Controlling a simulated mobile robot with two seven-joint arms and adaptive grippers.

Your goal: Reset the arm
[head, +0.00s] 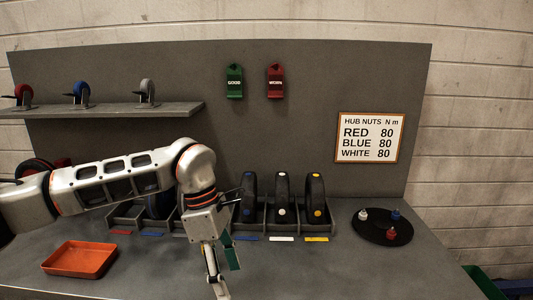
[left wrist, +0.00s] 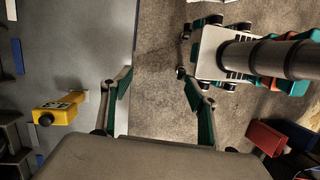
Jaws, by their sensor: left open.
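My left arm comes in from the left in the head view and bends down over the bench. My left gripper (head: 222,272) points downward near the bench's front part, in front of the row of wheel slots. It also shows in the left wrist view (left wrist: 158,95), where its two green-padded fingers stand wide apart with nothing between them. The bench edge and the floor lie beyond the fingers there. My right gripper is in neither view.
An orange tray (head: 80,259) lies on the bench at left. Wheels stand in a slotted rack (head: 262,226); my arm hides part of it. A black round plate (head: 382,234) holds coloured pieces at right. A yellow tool (left wrist: 58,108) lies left of the fingers.

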